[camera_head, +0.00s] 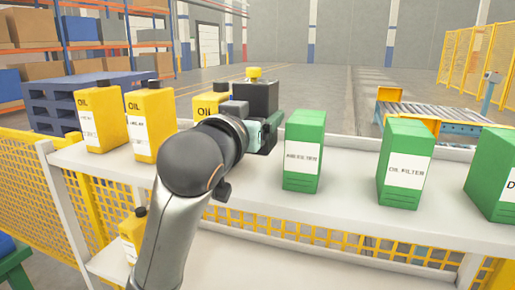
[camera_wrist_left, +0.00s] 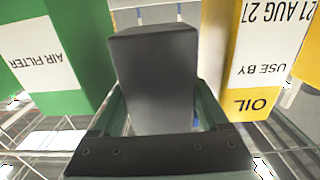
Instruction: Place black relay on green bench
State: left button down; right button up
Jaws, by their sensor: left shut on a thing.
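The black relay (camera_head: 262,96) is a dark box above the white shelf, between a yellow oil can and a green filter box. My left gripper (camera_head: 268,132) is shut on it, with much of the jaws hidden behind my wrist. In the left wrist view the relay (camera_wrist_left: 158,75) fills the space between the two fingers of the gripper (camera_wrist_left: 160,115). A green bench edge (camera_head: 14,262) shows at the lower left, mostly cut off, with something blue on it. My right gripper is not in view.
Yellow oil cans (camera_head: 152,122) stand left on the white shelf (camera_head: 340,205). Green filter boxes (camera_head: 304,150) stand right of my gripper. Another oil can (camera_head: 132,232) is on the lower shelf. Yellow mesh (camera_head: 40,180) lies between the shelf and the bench.

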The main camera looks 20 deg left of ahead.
pick_arm(q)
jog(key=shift+f+b, duration=0.3)
jog(key=shift+f, duration=2.3)
jog(key=shift+f, duration=0.2)
jog(key=shift+c, duration=1.4)
grip_release()
jog(key=shift+o, duration=0.6)
jog(key=shift+r, duration=0.1)
